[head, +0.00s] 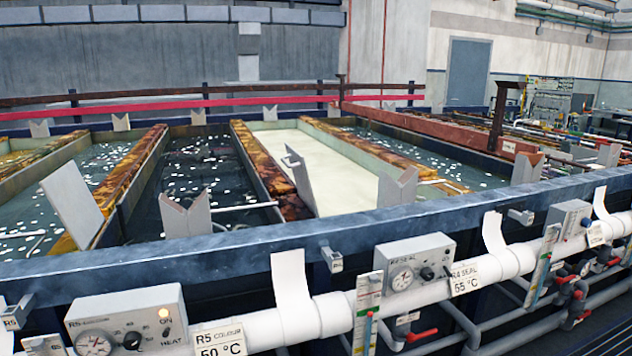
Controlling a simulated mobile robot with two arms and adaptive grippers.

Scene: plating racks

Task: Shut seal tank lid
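The R4 SEAL label (465,278) and its grey control box (415,262) are on the front of the tank line. Behind them lies a tank with a flat cream surface (322,150) between brown-stained edges. I cannot tell whether that surface is liquid or a cover. A narrow grey panel (301,182) with a small handle stands tilted up at this tank's left edge, seen nearly edge-on. It looks like a raised lid, but its hinge is not clear. Neither of my grippers is in view.
A blue rail (300,235) runs along the front, with a white pipe (330,315) and gauges below. Another grey panel (72,203) stands tilted at left. V-notched grey supports (398,188) rise behind the rail. Neighbouring tanks hold dark water (200,165) with floating white bits.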

